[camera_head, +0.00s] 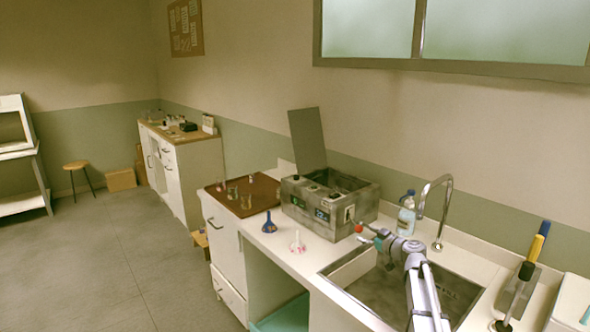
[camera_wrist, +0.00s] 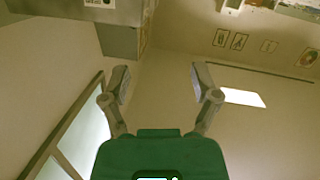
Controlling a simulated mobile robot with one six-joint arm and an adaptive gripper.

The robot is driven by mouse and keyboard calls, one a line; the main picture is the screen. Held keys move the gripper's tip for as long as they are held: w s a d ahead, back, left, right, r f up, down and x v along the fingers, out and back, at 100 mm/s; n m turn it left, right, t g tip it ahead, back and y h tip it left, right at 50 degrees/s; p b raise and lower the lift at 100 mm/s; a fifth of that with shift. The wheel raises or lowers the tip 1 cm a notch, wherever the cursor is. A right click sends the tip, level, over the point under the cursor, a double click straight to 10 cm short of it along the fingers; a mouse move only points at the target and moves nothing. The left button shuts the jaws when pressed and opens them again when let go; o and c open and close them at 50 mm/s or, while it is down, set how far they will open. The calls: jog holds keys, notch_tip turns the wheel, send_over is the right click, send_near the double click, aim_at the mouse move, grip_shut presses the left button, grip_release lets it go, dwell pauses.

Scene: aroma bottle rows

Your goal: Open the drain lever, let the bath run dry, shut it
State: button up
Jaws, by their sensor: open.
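The bath is a grey, worn box (camera_head: 295,212) on the white counter, with its lid (camera_head: 307,138) raised at the back. Small panels show on its front. A small red knob (camera_head: 359,228), apparently the drain lever's end, is by its right front corner. I cannot tell the lever's position or the water level. My gripper (camera_head: 371,233) is just right of the red knob, in front of the bath's right side; contact cannot be told. In the wrist view my gripper (camera_wrist: 160,82) has its two fingers wide apart with nothing between them. A grey box edge (camera_wrist: 120,42) shows at upper left there.
A sink (camera_head: 352,272) lies under my arm, with a curved tap (camera_head: 437,210) and a clear bottle (camera_head: 406,215) behind. A blue funnel (camera_head: 269,223) and a pale funnel (camera_head: 297,244) stand before the bath. A brown board (camera_head: 222,190) holds several glass vessels.

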jog(key=s+a+f+m+g+h+p, duration=0.1)
jog(key=s+a+f+g, duration=0.35)
jog(key=s, duration=0.45)
jog(key=s+a+f+m+g+h, duration=0.1)
jog(key=s+a+f+g, duration=0.4)
jog(key=s, duration=0.3)
jog(key=s+d+f+m+g+h, duration=0.1)
jog(key=s+f+m+g+h, duration=0.1)
jog(key=s, duration=0.6)
jog(key=s+d+f+m+g+h, duration=0.1)
jog(key=s+m+h, duration=0.3)
jog(key=s, duration=0.5)
jog(key=shift+d+f+m+g+h+p, duration=0.25)
jog(key=shift+f+m+g+h+p, duration=0.15)
jog(key=shift+f+g+h, duration=0.3)
jog(key=shift+f, duration=0.1)
